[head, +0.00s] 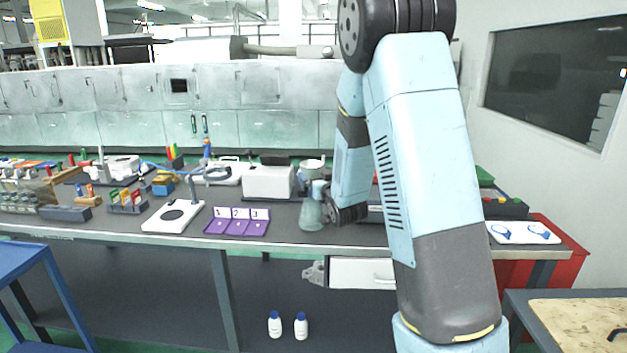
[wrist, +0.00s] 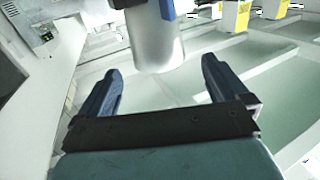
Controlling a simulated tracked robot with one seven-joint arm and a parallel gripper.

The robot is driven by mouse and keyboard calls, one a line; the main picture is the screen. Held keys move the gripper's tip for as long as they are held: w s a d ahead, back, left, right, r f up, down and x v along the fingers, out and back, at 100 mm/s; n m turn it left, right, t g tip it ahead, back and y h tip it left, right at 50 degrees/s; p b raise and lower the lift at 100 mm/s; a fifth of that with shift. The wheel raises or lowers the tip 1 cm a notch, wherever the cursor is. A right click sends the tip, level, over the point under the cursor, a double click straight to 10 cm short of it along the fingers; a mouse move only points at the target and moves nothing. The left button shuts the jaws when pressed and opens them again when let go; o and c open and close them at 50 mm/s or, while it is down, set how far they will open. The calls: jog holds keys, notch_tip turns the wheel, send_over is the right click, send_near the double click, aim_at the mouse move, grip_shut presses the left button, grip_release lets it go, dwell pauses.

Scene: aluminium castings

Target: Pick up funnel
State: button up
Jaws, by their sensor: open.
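A translucent, grey-green cone-shaped thing (head: 311,212), wide end down, stands near the front edge of the bench (head: 350,235). It may be the funnel, but I cannot tell for sure. The end of my arm is just right of it in the head view, where my gripper's fingers cannot be made out. In the wrist view my gripper (wrist: 163,88) has its two dark fingers spread wide with nothing between the tips. A pale cylindrical thing (wrist: 157,45) with a blue part shows beyond the fingers, cut by the top edge; I cannot tell what it is.
A purple tray (head: 237,233) and a white stand base (head: 173,217) are left of the cone. A white box (head: 270,182) stands behind it. Colourful small parts crowd the left side. A white board (head: 523,232) lies at right. A drawer (head: 362,273) hangs under the bench.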

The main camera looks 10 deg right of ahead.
aim_at(315, 170)
jog(key=shift+w, duration=3.2)
jog(key=shift+a+r, duration=0.1)
jog(key=c, duration=1)
jog(key=shift+r, duration=0.1)
